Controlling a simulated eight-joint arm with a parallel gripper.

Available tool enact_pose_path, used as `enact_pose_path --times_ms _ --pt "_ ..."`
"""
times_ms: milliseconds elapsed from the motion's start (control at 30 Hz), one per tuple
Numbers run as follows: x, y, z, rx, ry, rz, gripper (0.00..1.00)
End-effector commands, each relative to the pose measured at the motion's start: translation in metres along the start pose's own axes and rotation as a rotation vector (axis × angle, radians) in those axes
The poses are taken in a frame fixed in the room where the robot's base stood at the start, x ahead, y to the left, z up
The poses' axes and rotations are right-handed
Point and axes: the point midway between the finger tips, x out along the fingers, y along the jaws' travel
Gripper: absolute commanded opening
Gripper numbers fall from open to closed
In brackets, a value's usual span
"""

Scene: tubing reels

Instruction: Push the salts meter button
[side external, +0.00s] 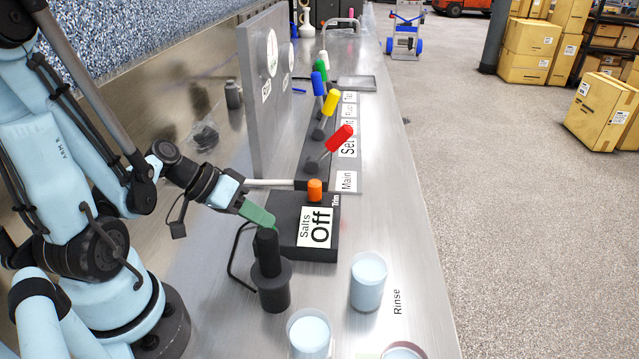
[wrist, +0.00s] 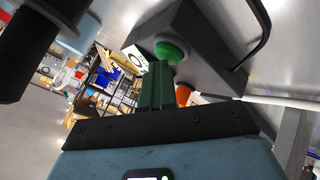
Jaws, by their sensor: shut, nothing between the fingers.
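The salts meter (side external: 291,238) is a low black box on the steel counter with a "Salts Off" display label (side external: 314,228). My gripper (side external: 266,222) has green fingers, shut and empty, over the meter's left side. In the wrist view my gripper's fingertips (wrist: 158,66) are at the green button; I cannot tell whether they touch. The button is hidden in the side view.
A black probe in a holder (side external: 272,285) stands close in front of my fingers, with a cable beside it. Beakers, one of them blue-filled (side external: 368,281), stand nearer the camera. Coloured levers, including a red one (side external: 339,138), rise behind the meter. An upright grey panel (side external: 262,90) is behind.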

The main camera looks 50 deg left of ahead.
Motion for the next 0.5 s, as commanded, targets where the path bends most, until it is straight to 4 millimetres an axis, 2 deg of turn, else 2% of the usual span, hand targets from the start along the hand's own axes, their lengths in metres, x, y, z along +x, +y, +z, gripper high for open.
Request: enact_pose_path --times_ms 167,500 --pt "-0.001 -0.003 0.005 0.001 -0.016 -0.016 0.00" --pt "-0.012 0.005 -0.004 -0.001 -0.012 -0.016 0.00"
